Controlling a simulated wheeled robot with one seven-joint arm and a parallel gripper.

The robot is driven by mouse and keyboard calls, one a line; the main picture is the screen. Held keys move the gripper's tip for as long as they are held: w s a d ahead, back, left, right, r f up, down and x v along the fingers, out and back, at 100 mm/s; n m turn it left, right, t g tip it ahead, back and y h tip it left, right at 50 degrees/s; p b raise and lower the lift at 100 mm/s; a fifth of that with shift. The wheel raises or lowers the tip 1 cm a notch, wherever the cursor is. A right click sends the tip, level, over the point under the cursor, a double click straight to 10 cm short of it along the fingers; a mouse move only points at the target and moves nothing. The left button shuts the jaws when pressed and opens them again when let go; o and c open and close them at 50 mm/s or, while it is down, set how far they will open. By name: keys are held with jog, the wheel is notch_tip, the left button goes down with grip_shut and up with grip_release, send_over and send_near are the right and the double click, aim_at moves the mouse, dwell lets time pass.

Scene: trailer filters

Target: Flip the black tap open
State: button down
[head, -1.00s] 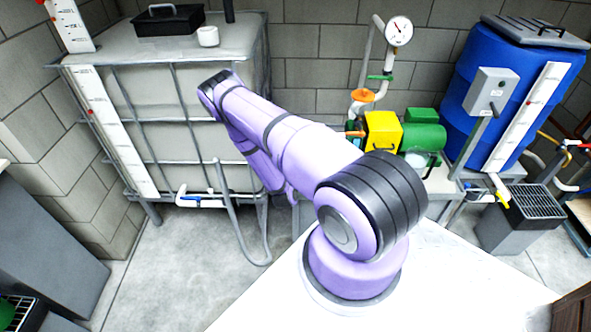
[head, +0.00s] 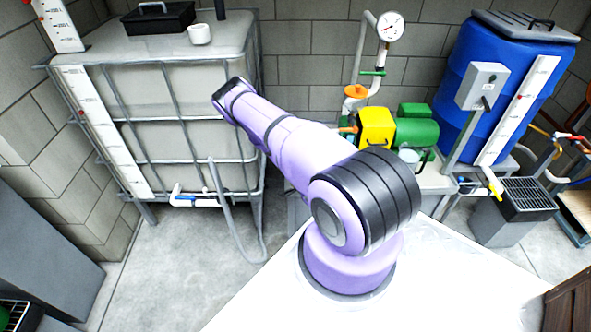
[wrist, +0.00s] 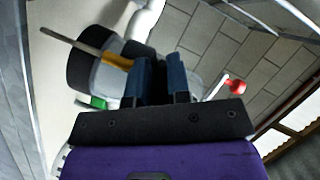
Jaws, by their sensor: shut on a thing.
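In the wrist view my gripper (wrist: 160,84) shows its two dark blue fingers close together, shut on a small dark piece that I take to be the black tap (wrist: 159,74). The fingers hide most of it, so its angle cannot be told. Just behind the fingers are a grey rounded body (wrist: 112,84), a yellow-orange part (wrist: 116,62) and a wide black round part (wrist: 88,68) with a thin rod. In the head view my arm hides the gripper, and I cannot make out the black tap there.
In the head view a caged white tank (head: 160,139) stands left, with a blue-handled valve (head: 185,201) low on its front. A yellow and green pump (head: 376,127) and a blue barrel (head: 460,80) stand right. In the wrist view a red knob (wrist: 236,86) is to the right.

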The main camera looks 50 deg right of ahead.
dwell(0.3)
jog(key=c, duration=1.1)
grip_release()
jog(key=shift+s, duration=0.1)
jog(key=v, duration=1)
jog(key=shift+s+a+r, duration=0.1)
jog(key=shift+s+a, duration=0.05)
jog(key=shift+s, duration=0.15)
